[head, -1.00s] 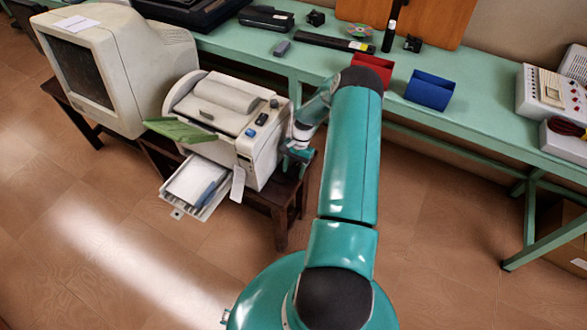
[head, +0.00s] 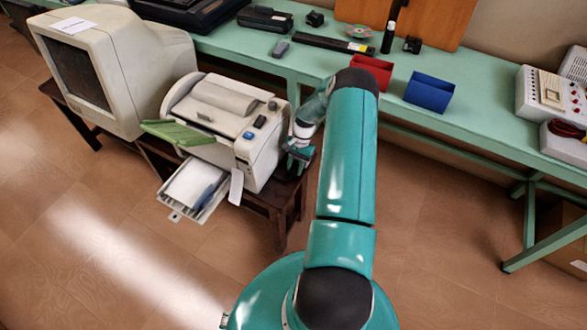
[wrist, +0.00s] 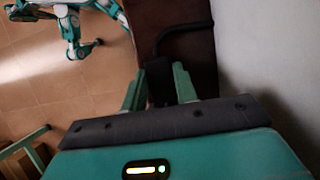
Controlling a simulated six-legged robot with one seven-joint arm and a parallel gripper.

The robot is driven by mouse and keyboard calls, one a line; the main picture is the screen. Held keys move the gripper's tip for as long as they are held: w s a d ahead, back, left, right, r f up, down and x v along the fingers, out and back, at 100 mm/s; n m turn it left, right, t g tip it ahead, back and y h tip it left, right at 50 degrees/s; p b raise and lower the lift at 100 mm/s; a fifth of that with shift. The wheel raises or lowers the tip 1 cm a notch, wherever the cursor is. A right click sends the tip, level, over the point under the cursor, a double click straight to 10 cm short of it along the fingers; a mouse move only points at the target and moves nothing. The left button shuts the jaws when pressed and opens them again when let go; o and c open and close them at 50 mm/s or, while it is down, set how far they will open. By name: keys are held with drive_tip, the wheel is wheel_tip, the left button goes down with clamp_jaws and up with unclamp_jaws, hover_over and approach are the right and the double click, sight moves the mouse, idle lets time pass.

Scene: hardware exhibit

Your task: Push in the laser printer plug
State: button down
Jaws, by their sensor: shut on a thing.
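The laser printer (head: 262,158) is a pale box on a dark wooden stand (head: 278,205), with a green flap and an open paper tray at its front. My gripper (head: 299,158) is beside the printer's right side, low and close to the stand. In the wrist view my gripper (wrist: 157,78) is shut on a black plug (wrist: 158,88) between its two green fingers. A black cable (wrist: 185,29) curves up from the plug over the brown stand. A pale wall (wrist: 270,60) is close on the right there, likely the printer's side. The socket does not show, so I cannot tell how deep the plug sits.
A big old monitor (head: 150,60) stands left of the printer. Behind, a green bench (head: 480,115) carries a red holder (head: 372,70), a blue holder (head: 429,90) and small devices. My arm crosses the middle. The floor in front is open.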

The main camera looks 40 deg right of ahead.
drive_tip(key=shift+w+d+r, duration=0.1)
drive_tip(key=shift+w+d, duration=0.15)
drive_tip(key=shift+d, duration=0.4)
drive_tip(key=c, duration=1.1)
unclamp_jaws()
drive_tip(key=shift+a, duration=0.1)
drive_tip(key=shift+r, duration=0.2)
drive_tip(key=v, duration=1.3)
drive_tip(key=shift+r, duration=0.25)
drive_tip(key=shift+s, duration=0.1)
